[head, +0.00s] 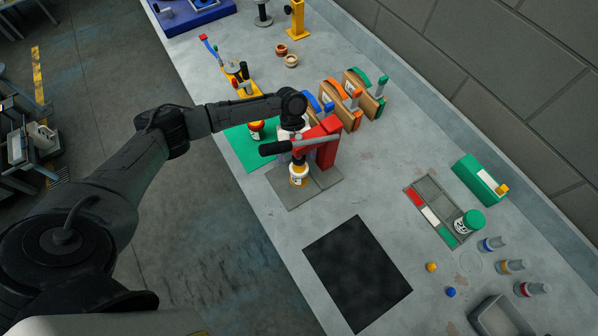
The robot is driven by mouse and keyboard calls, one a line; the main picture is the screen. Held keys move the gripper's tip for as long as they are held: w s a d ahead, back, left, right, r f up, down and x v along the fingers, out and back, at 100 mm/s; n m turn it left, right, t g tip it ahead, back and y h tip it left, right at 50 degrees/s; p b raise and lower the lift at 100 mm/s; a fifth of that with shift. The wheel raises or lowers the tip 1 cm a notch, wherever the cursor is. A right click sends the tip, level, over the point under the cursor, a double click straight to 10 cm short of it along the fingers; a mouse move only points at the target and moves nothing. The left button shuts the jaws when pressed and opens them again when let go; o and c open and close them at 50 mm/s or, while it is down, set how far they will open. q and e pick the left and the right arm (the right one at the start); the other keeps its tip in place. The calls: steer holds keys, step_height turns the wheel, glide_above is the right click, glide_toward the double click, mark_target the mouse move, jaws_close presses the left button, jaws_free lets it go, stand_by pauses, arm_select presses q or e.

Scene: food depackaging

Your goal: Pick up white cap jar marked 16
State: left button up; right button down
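A small jar (298,178) with a white top and a yellow-orange band stands on the grey plate under the red press-like device (327,140). Its number is too small to read. Another jar with a red-orange top (257,131) stands on the green mat (243,147), and a green-capped jar (470,222) stands at the right. My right gripper is out of view.
A black mat (358,272) lies bare in front. A sectioned grey tray (431,206), a green box (480,179), several small bottles and a grey bin (499,318) are at right. The wall borders the table's right side.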

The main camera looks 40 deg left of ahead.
mark_target(298, 162)
arm_select(q)
steer(key=s+d+p, duration=0.2)
steer(key=s+d, duration=0.1)
steer(key=shift+d+r, duration=0.1)
steer(key=shift+d, duration=0.2)
steer(key=shift+d+f, duration=0.15)
steer(key=shift+f, duration=0.45)
steer(key=c, duration=1.1)
